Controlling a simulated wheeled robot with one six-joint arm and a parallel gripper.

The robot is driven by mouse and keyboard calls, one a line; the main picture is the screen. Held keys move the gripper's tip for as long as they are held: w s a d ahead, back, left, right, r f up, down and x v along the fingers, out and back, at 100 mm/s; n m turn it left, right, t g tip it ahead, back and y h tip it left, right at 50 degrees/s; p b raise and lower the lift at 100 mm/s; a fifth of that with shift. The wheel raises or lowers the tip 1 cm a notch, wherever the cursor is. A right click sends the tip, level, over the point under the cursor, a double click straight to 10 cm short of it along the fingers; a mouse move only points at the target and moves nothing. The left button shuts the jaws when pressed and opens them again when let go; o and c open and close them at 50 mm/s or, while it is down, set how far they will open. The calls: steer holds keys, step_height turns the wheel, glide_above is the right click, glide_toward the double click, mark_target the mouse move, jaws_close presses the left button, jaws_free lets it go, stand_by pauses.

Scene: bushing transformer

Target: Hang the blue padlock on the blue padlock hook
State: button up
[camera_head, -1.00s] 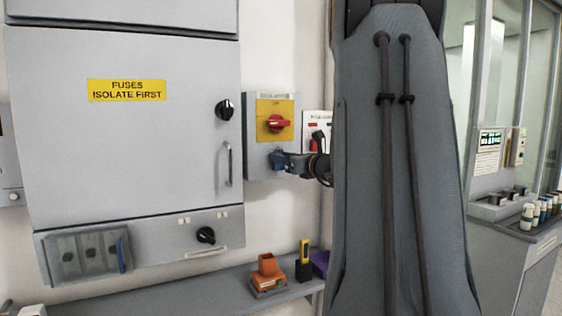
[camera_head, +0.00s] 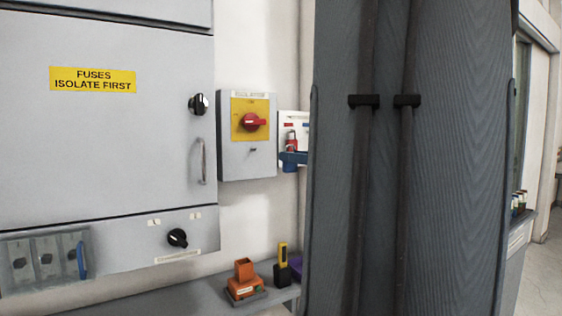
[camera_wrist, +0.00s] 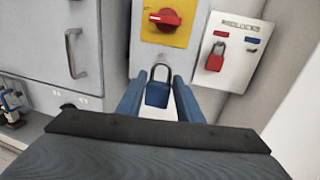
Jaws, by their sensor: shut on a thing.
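In the wrist view the blue padlock (camera_wrist: 157,94) is held between the fingertips of my gripper (camera_wrist: 158,88), shackle upward. The padlock board (camera_wrist: 232,77) is to its right, with a blue label (camera_wrist: 252,41) at its upper right and a small blue mark below it. The blue hook itself is too small to make out clearly. In the head view the blue gripper end (camera_head: 293,158) shows in front of the lower part of the board (camera_head: 288,120). My arm hides the rest of the gripper and the board's right side.
A red padlock (camera_wrist: 215,57) hangs on the board's left side. An isolator box with a red rotary switch (camera_head: 254,122) is left of the board. A grey fuse cabinet (camera_head: 110,140) is farther left. A shelf below carries an orange device (camera_head: 245,282).

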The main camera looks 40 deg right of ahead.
steer(key=shift+s+r, duration=0.4)
steer(key=shift+s, duration=0.35)
steer(key=shift+r+p, duration=0.3)
steer(key=shift+p, duration=0.15)
steer(key=shift+s, duration=0.1)
steer(key=s+a+p, duration=0.1)
steer(key=s+p, duration=0.1)
steer(key=s, duration=0.4)
steer(key=shift+s+a, duration=0.3)
steer(key=shift+a, duration=0.05)
stand_by(0.4)
steer(key=shift+w+f, duration=0.1)
